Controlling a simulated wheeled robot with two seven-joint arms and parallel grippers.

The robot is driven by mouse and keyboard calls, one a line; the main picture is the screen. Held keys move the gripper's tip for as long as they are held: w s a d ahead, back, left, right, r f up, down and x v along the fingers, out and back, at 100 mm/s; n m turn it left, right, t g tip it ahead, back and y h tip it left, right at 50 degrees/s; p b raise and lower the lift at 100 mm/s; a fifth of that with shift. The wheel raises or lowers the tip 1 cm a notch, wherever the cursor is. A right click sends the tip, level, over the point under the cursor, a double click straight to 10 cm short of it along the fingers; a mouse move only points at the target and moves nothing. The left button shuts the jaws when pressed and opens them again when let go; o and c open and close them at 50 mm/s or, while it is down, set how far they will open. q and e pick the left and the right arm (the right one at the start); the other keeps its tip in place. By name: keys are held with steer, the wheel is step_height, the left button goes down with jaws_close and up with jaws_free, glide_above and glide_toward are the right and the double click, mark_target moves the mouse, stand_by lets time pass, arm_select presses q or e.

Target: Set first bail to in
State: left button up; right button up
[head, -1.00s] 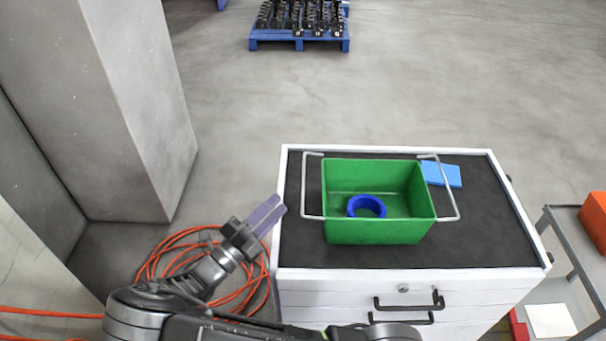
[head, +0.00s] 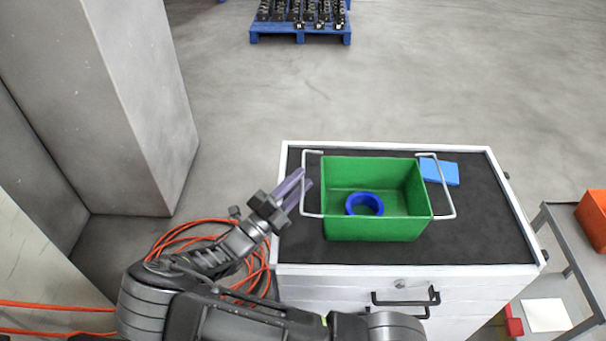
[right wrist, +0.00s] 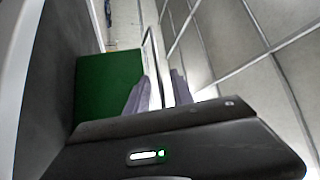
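A green box (head: 376,228) stands on the black top of a white cabinet, with a blue ring (head: 364,204) inside. Two pale wire bails are on its ends, both out past the walls: the left bail (head: 312,152) and the right bail (head: 448,190). My right gripper (head: 306,177) is at the left bail, fingers apart. In the right wrist view the bail (right wrist: 153,65) rises between the two fingers (right wrist: 155,92), beside the green box wall (right wrist: 104,88). Contact cannot be told. My left gripper is not in view.
A light blue block (head: 440,172) lies behind the right bail. The cabinet's black top (head: 480,235) is clear on the right. Orange cable (head: 185,235) coils on the floor at left, near a grey pillar (head: 140,110). A grey cart (head: 565,235) stands at right.

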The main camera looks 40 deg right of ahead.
steer(key=shift+x, duration=0.8)
jaws_close()
